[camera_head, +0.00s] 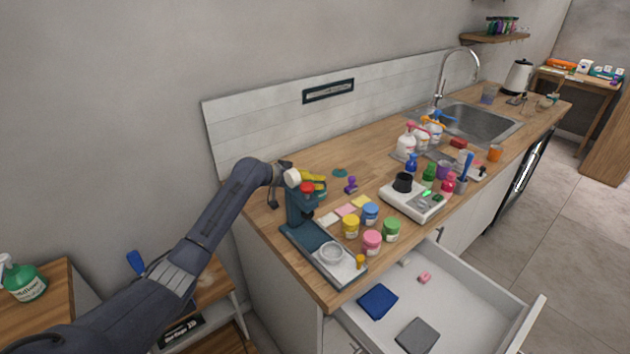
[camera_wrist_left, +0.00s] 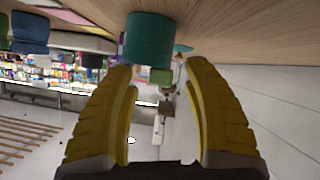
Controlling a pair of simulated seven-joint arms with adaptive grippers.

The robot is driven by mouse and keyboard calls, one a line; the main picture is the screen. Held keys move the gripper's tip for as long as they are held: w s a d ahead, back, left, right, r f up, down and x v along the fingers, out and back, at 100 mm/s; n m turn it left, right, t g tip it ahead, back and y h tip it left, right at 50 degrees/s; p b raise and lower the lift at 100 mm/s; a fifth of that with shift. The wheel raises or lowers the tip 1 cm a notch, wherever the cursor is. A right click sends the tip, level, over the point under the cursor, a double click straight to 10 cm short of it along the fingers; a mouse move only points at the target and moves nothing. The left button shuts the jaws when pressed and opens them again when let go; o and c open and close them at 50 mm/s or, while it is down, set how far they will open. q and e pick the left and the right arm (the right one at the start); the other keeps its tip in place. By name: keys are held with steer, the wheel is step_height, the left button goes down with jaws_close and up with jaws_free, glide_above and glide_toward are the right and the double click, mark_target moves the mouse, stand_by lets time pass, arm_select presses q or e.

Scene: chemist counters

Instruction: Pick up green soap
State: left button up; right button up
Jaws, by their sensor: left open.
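Several green things show in the head view, and I cannot tell for certain which is the green soap. A green pump bottle (camera_head: 27,284) with a white top stands on the low table at far left. A small green bottle (camera_head: 428,173) stands on the counter between a blue and a pink one. A flat teal piece (camera_head: 340,173) lies near the wall. My left gripper (camera_head: 318,183) is open above the counter's near end, beside the dark teal stand (camera_head: 298,212). In the wrist view its yellow fingers (camera_wrist_left: 165,75) are apart, with a teal cylinder (camera_wrist_left: 149,40) beyond the tips.
Coloured jars (camera_head: 372,241) stand by the stand's base. A white device (camera_head: 413,201) sits farther right, with small bottles behind it. An open drawer (camera_head: 470,300) juts out below the counter, holding a blue cloth (camera_head: 377,301) and a pink piece (camera_head: 425,278). The sink (camera_head: 478,122) is far back.

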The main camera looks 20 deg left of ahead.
arm_select(q)
steer(key=c, duration=1.1)
steer(key=shift+o, duration=0.2)
steer(key=shift+r, duration=0.1)
step_height(320, 180, up, 20)
stand_by(0.4)
step_height(320, 180, down, 15)
steer(key=s, duration=0.1)
steer(key=shift+a, duration=0.3)
stand_by(0.4)
